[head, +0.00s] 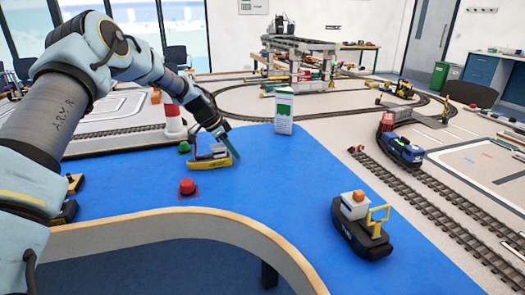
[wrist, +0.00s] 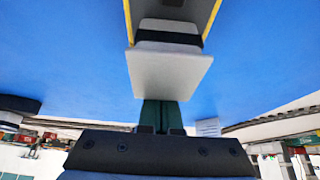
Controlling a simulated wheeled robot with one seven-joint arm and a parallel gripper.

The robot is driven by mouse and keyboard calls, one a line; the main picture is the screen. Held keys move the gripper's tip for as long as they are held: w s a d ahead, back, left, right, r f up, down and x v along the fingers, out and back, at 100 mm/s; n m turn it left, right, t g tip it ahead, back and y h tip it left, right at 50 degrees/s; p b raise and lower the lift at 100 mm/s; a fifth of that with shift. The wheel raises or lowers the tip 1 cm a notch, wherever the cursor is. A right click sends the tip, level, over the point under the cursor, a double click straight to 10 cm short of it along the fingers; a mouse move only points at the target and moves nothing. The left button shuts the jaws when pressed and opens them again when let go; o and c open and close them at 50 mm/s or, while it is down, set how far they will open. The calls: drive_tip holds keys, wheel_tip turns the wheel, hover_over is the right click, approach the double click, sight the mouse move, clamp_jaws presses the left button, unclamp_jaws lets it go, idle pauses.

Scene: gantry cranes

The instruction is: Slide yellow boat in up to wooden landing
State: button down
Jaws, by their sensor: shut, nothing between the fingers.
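The yellow boat (head: 213,163), with a white cabin and dark trim, sits upright on the blue water surface in the head view. In the wrist view its pale cabin and yellow rim (wrist: 216,12) fill the top middle. My gripper (head: 234,152) has its teal fingers shut and empty, pointing down at the boat's right end. In the wrist view the fingers (wrist: 161,115) overlap the cabin's edge; I cannot tell whether they touch it. A small tan wooden piece (head: 75,184) at the left, partly hidden by my arm, may be the wooden landing.
A red buoy (head: 187,187) stands just in front of the boat, and a green buoy (head: 184,147) behind it to the left. A red-and-white lighthouse (head: 174,122) and a white-green sign block (head: 284,112) stand at the back. A black boat (head: 361,230) lies at the right front.

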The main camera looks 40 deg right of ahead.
drive_tip(key=shift+w+a+f+b, duration=0.15)
drive_tip(key=shift+w+a, duration=0.95)
drive_tip(key=shift+a, duration=1.75)
drive_tip(key=shift+w+a+r+b, duration=0.1)
drive_tip(key=shift+w+a+b, duration=0.2)
drive_tip(key=shift+w+a, duration=1.7)
drive_tip(key=shift+w+a+f+b, duration=0.1)
drive_tip(key=shift+w+a+b, duration=0.1)
drive_tip(key=shift+a, duration=3.55)
drive_tip(key=shift+w+a+p, duration=0.15)
drive_tip(key=shift+w+a, duration=0.85)
drive_tip(key=shift+a, duration=1.5)
drive_tip(key=shift+w+a+p, duration=0.1)
drive_tip(key=shift+w+a, duration=0.85)
drive_tip(key=shift+a, duration=1.55)
drive_tip(key=shift+w+a+p, duration=0.15)
drive_tip(key=shift+w+a, duration=0.85)
drive_tip(key=shift+a, duration=1.5)
drive_tip(key=shift+d, duration=0.15)
